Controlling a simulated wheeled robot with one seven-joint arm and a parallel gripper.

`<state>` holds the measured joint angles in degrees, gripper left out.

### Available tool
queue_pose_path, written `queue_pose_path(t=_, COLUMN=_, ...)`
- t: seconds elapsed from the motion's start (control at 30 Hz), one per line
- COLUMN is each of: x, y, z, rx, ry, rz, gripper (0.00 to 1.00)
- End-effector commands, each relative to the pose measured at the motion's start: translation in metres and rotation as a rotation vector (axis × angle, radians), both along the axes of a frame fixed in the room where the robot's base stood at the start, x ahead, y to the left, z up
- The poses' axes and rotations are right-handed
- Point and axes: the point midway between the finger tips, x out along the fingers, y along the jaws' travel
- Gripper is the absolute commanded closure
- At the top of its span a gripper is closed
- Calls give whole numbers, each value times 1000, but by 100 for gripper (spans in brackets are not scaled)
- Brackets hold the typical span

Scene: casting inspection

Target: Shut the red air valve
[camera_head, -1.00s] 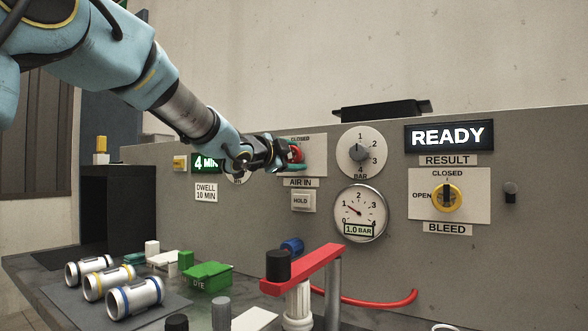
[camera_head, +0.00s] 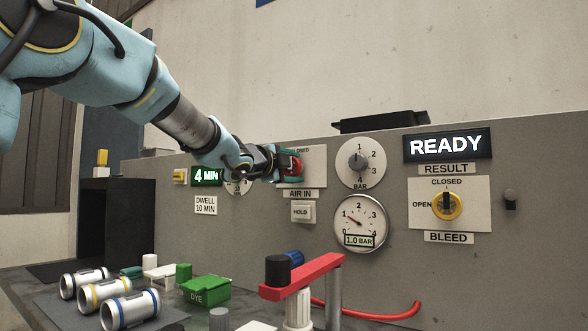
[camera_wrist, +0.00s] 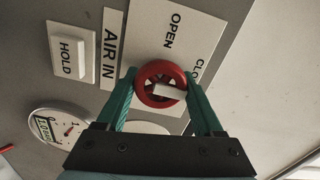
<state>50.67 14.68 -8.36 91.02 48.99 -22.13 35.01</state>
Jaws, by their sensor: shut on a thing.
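The red air valve (camera_wrist: 160,84) is a round red knob with a pale bar across it, on a white plate marked OPEN and CLOSED above the AIR IN label (camera_head: 298,194). In the wrist view the pale bar lies roughly across the picture, away from the OPEN word. My gripper (camera_wrist: 162,92) has its green fingers on either side of the red knob, shut on it. In the head view my gripper (camera_head: 285,165) covers part of the valve (camera_head: 296,167) and its plate.
The HOLD button (camera_head: 302,211) sits below the valve. A regulator dial (camera_head: 360,161) and a gauge (camera_head: 358,222) reading 1.0 BAR are to the right. The yellow bleed valve (camera_head: 447,206) is farther right. A red clamp arm (camera_head: 305,275) stands in front of the panel.

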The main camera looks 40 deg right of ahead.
Motion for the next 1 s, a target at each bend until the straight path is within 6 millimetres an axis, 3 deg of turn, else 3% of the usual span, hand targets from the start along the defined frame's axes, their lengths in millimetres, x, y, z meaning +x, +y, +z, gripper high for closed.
queue_pose_path(t=0.03, x=-1, y=0, z=-1, rx=2, ry=-2, rz=-1, gripper=87)
queue_pose_path(t=0.07, x=-1, y=0, z=-1, rx=2, ry=-2, rz=-1, gripper=30)
queue_pose_path(t=0.3, x=0, y=0, z=-1, rx=1, ry=-1, rz=-1, gripper=3)
queue_pose_path(t=0.67, x=-1, y=6, z=0, rx=0, ry=-1, rz=1, gripper=1)
queue_pose_path(t=1.0, x=-17, y=66, z=1, rx=-1, ry=-3, rz=2, gripper=1)
